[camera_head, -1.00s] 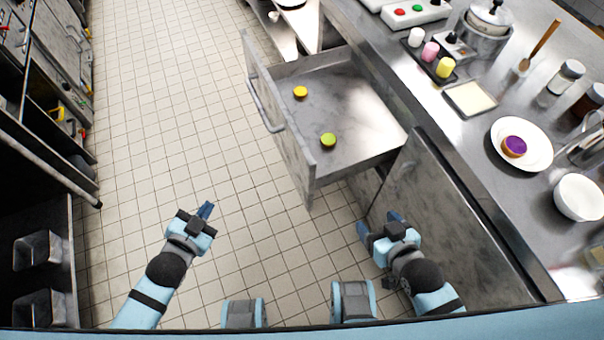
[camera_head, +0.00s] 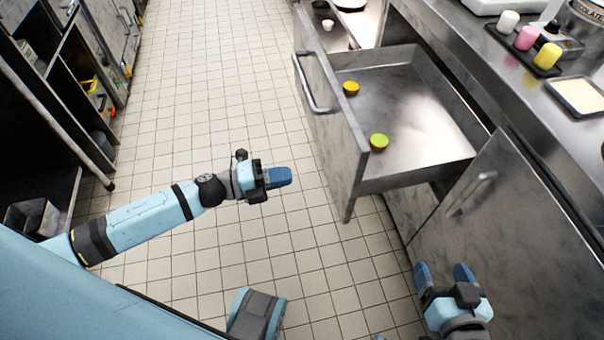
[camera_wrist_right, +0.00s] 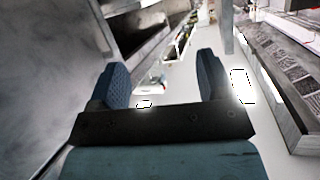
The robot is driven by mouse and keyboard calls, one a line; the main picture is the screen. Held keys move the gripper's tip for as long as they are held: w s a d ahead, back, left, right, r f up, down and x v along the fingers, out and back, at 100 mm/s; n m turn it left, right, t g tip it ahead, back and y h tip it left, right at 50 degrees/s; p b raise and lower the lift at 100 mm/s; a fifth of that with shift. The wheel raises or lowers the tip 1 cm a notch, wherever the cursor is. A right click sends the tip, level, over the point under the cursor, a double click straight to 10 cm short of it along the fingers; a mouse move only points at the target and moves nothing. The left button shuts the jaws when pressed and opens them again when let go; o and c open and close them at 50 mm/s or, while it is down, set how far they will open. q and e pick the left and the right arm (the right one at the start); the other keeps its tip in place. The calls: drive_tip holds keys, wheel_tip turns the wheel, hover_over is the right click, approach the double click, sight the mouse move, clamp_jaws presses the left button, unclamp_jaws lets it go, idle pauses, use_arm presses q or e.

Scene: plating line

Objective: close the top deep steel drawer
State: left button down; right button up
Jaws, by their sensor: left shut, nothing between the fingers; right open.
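The top deep steel drawer (camera_head: 425,165) is pulled out from the counter on the right in the head view. Its front panel with a bar handle (camera_head: 314,84) faces left over the aisle. A yellow round item (camera_head: 350,88) and a green-topped round item (camera_head: 379,142) lie inside it. My left gripper (camera_head: 285,177) is shut and empty, left of and nearer than the drawer front, apart from it. My right gripper (camera_head: 443,272) is open and empty, nearer than the drawer, by the cabinet door. Its fingers also show apart in the right wrist view (camera_wrist_right: 165,85).
A steel cabinet door (camera_head: 510,235) with a handle stands right of my right gripper. The counter above holds colored cups (camera_head: 527,38) and a cream-filled tray (camera_head: 578,95). Dark shelving (camera_head: 50,110) lines the left. The tiled floor (camera_head: 220,90) between is clear.

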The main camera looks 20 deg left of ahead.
sight(345, 164)
use_arm(q)
drive_tip(key=b+x, duration=0.1)
drive_tip(key=x, duration=1)
drive_tip(key=shift+w, duration=0.1)
drive_tip(key=shift+w+d, duration=0.3)
drive_tip(key=shift+d, duration=0.15)
use_arm(e)
drive_tip(key=shift+w+a+r+t+y, duration=0.25)
drive_tip(key=shift+a+r+t, duration=0.05)
drive_tip(key=shift+r, duration=0.3)
drive_tip(key=shift+w+a+r+t+y, duration=0.2)
drive_tip(key=shift+a+r+t+y, duration=0.1)
drive_tip(key=shift+r, duration=0.3)
use_arm(q)
drive_tip(key=shift+d, duration=0.1)
